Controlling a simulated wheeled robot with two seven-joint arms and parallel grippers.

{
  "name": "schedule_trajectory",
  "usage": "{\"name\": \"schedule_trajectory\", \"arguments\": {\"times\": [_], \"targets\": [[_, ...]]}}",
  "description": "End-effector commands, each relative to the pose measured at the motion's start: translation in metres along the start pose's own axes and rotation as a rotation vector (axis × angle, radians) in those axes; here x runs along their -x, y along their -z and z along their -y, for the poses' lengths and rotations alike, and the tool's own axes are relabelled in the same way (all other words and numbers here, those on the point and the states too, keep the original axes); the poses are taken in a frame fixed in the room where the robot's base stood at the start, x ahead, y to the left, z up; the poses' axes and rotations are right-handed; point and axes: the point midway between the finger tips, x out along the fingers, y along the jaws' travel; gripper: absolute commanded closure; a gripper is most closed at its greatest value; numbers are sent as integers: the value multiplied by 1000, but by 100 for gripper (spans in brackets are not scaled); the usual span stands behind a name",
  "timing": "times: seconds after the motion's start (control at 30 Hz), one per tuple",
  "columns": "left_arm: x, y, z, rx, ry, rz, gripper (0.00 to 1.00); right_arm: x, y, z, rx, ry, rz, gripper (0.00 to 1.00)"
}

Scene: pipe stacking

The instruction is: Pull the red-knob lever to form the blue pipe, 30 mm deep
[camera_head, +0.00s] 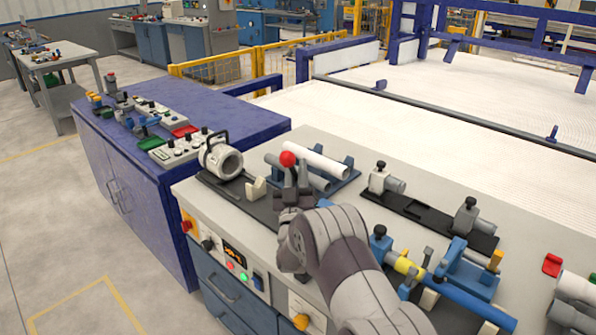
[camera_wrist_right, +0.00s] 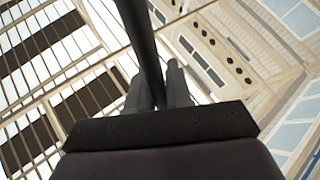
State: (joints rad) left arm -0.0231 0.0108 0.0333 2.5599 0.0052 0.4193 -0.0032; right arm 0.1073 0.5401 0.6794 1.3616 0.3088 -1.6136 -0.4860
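The red knob (camera_head: 287,158) tops a lever on the workbench. My right gripper (camera_head: 296,190) is just below the knob, fingers pointing up. In the right wrist view the dark lever rod (camera_wrist_right: 142,40) runs between the two fingers (camera_wrist_right: 160,88), which look closed around it; the contact itself is partly hidden. A small blue piece (camera_head: 325,203) shows behind my wrist; I cannot tell whether it is a pipe end. A longer blue pipe (camera_head: 475,305) lies at the front right, beside a yellow collar (camera_head: 408,266). My left gripper is not in view.
A grey cylindrical fixture (camera_head: 222,161) stands left of the lever. White pipes (camera_head: 318,160) lie in a blue rack behind it. Dark clamp rails (camera_head: 425,215) are to the right. A control panel (camera_head: 236,268) is on the bench front. A purple cabinet (camera_head: 150,225) stands left.

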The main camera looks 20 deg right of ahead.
Motion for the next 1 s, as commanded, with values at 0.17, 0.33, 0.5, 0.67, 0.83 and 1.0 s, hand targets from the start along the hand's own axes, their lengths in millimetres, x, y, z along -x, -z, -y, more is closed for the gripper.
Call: {"name": "schedule_trajectory", "arguments": {"times": [0.17,0.33,0.5,0.67,0.83,1.0], "targets": [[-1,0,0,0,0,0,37,3,-4,2,2,7,10,60],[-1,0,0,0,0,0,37,3,-3,2,1,5,7,60],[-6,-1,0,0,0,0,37,27,-4,2,1,7,9,60],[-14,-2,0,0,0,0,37,72,-4,3,1,9,10,60],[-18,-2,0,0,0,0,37,112,-4,3,2,10,10,60],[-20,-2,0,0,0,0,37,129,-2,2,2,8,8,60]]}}
